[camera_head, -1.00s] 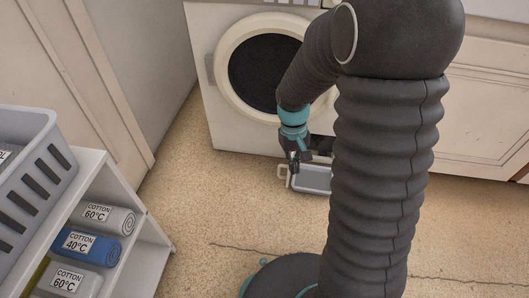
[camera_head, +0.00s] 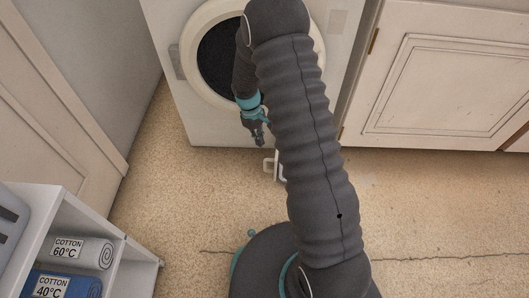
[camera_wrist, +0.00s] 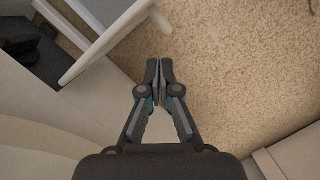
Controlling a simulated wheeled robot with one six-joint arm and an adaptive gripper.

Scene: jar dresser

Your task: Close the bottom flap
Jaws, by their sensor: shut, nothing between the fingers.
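The bottom flap (camera_head: 284,168) hangs open low at the front of the washing machine (camera_head: 172,70). In the head view my arm hides most of it, and its pale handle loop (camera_head: 268,165) shows. In the wrist view the flap (camera_wrist: 105,42) lies at the upper left, with a pale edge and a loop at its end (camera_wrist: 160,20). My gripper (camera_head: 260,142) is shut and empty, above and slightly left of the handle in the head view. In the wrist view its fingertips (camera_wrist: 160,64) are beside the flap, apart from it, over the floor.
A dark opening (camera_wrist: 30,42) shows beside the flap in the wrist view. A white cabinet (camera_head: 450,75) stands to the right. A shelf (camera_head: 135,270) with rolled towels (camera_head: 80,250) stands at the lower left. The speckled floor (camera_head: 190,190) between them is clear.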

